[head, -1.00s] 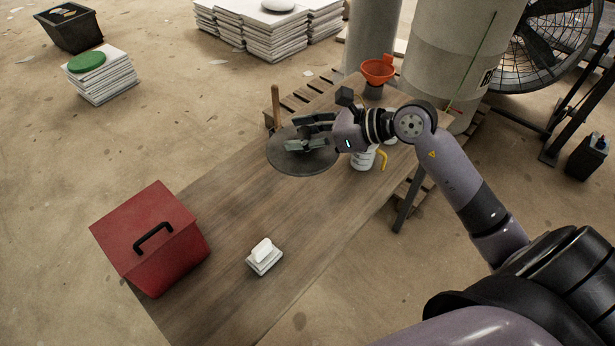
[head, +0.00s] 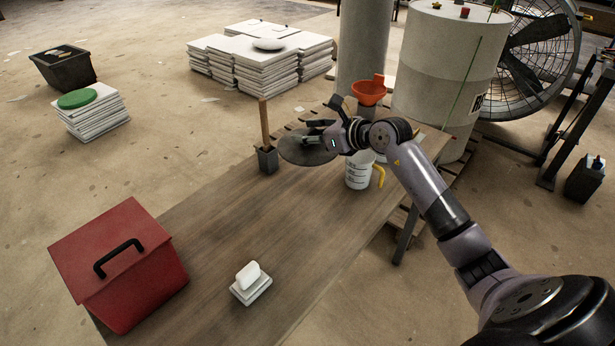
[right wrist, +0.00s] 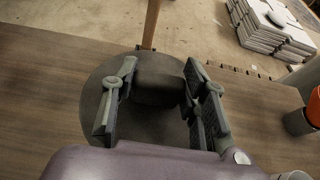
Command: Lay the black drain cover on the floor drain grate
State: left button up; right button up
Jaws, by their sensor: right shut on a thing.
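The black drain cover (head: 300,150) is a dark round disc with a raised grip block in its middle. My right gripper (head: 318,137) is shut on this block and holds the disc above the far part of the wooden table. In the right wrist view the cover (right wrist: 100,88) lies under the fingers, one on each side of the block (right wrist: 158,78); the gripper (right wrist: 160,95) hides part of the disc. I do not see a floor drain grate in either view. My left gripper is not in view.
A drum (head: 440,70) stands behind. The left floor has clear room.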

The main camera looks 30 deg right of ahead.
notch_tip(320, 180, down, 13)
jog(key=shift+r, duration=0.1)
dwell(0.3)
jog(key=shift+b, duration=0.3)
jog(key=o, duration=1.4)
jog(key=shift+c, duration=0.2)
